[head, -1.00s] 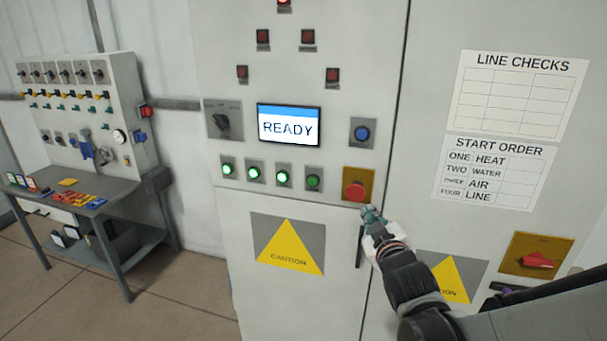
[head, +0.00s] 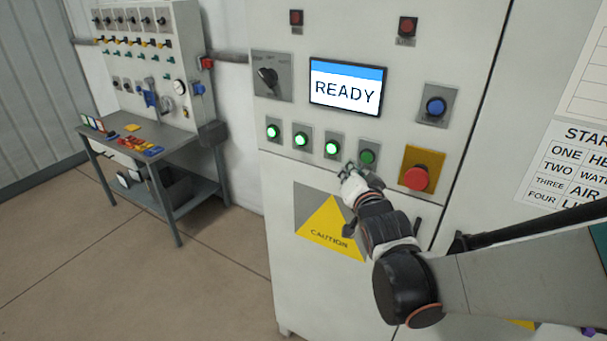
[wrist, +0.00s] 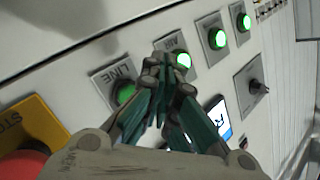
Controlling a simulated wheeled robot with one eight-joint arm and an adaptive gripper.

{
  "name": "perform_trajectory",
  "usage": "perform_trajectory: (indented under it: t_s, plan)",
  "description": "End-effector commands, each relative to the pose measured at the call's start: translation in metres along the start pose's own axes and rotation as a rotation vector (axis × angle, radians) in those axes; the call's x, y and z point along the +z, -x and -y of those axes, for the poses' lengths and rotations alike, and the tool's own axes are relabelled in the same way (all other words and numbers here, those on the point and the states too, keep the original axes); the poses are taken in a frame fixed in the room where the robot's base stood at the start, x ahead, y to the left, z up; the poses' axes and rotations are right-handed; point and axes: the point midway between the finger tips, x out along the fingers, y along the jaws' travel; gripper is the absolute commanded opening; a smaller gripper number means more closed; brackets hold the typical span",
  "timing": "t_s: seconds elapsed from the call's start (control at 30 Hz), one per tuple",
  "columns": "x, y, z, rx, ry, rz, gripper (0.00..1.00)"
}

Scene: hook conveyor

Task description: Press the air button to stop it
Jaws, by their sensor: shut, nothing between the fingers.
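The air button (head: 333,148) is lit bright green, third from the left in the button row on the cabinet. It also shows in the wrist view under an AIR label (wrist: 184,60). My gripper (head: 352,172) is shut and empty, its tips just below and right of the air button. In the wrist view its fingertips (wrist: 158,62) lie between the air button and the LINE button (wrist: 123,93), nearer the air button. I cannot tell whether they touch the panel. The LINE button (head: 367,157) is unlit, dark green.
Two more lit green buttons (head: 300,139) sit to the left. The red stop button (head: 416,178) on its yellow plate is close right of my gripper. A screen (head: 346,87) above reads READY. A tool bench (head: 165,140) stands left.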

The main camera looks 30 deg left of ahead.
Motion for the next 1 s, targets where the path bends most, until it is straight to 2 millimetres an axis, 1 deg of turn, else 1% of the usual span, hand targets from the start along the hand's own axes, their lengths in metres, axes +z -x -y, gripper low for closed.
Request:
perform_trajectory:
  t_s: [0.03,0.47,0.77,1.0]
  plan:
    - [0.063,0.024,0.087,-0.125,0.017,0.093,0.0]
    - [0.062,0.021,0.086,-0.124,0.017,0.094,0.0]
    - [0.051,0.002,0.076,-0.124,0.016,0.093,0.0]
    - [0.04,-0.018,0.067,-0.123,0.016,0.094,0.0]
